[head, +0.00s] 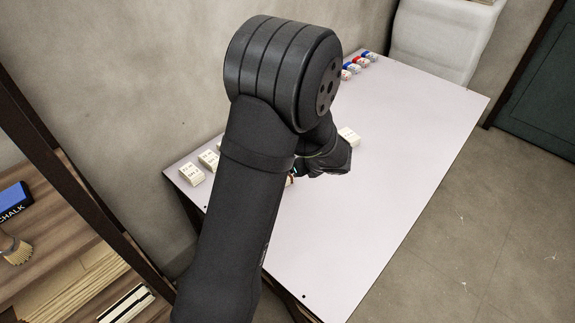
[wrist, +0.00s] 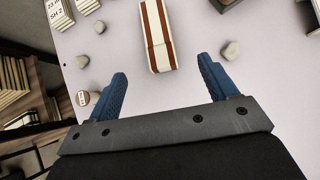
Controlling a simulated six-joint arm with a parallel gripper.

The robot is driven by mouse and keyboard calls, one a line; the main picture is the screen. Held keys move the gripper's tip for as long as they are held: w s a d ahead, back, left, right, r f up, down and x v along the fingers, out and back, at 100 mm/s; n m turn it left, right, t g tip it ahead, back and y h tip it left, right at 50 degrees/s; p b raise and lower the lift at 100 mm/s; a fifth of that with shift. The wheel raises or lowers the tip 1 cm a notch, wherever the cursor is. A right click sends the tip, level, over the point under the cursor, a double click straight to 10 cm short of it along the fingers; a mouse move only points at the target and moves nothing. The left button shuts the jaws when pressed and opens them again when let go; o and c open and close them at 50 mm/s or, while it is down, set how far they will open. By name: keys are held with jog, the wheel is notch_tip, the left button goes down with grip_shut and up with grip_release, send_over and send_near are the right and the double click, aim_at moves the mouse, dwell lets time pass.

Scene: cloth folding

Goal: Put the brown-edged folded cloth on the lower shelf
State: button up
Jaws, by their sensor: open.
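The brown-edged folded cloth (wrist: 157,36) lies on the pale table in the wrist view. It is a narrow white bundle with brown bands along it, and its far end is cut off by the top of the frame. My gripper (wrist: 164,84) is open and empty, its two blue fingers apart on the near side of the cloth, and the cloth is beyond the fingertips. I cannot tell which visible shelf board is the lower shelf.
The pale table (head: 400,150) is mostly clear to the right. White printed blocks (head: 191,174) stand along its left edge, and small coloured items (head: 358,64) lie at the far end. Grey stones (wrist: 231,51) lie near the cloth. A wooden shelf (head: 70,220) with a chalk box (head: 14,204) stands left.

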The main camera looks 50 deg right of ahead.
dwell(0.3)
jog(key=x, duration=1.7)
jog(key=shift+w+a+f, duration=0.3)
jog(key=c, duration=1.3)
jog(key=shift+r, duration=0.15)
jog(key=shift+r, duration=0.6)
notch_tip(320, 180, up, 2)
jog(key=shift+r, duration=0.2)
jog(key=s+r, duration=0.2)
jog(key=s, duration=0.2)
jog(key=s+r, duration=0.3)
jog(key=s, duration=0.1)
jog(key=s+d+r, duration=0.1)
jog(key=s+r, duration=0.1)
jog(key=s, duration=0.1)
jog(key=shift+s+r, duration=0.15)
jog(key=shift+s, duration=0.25)
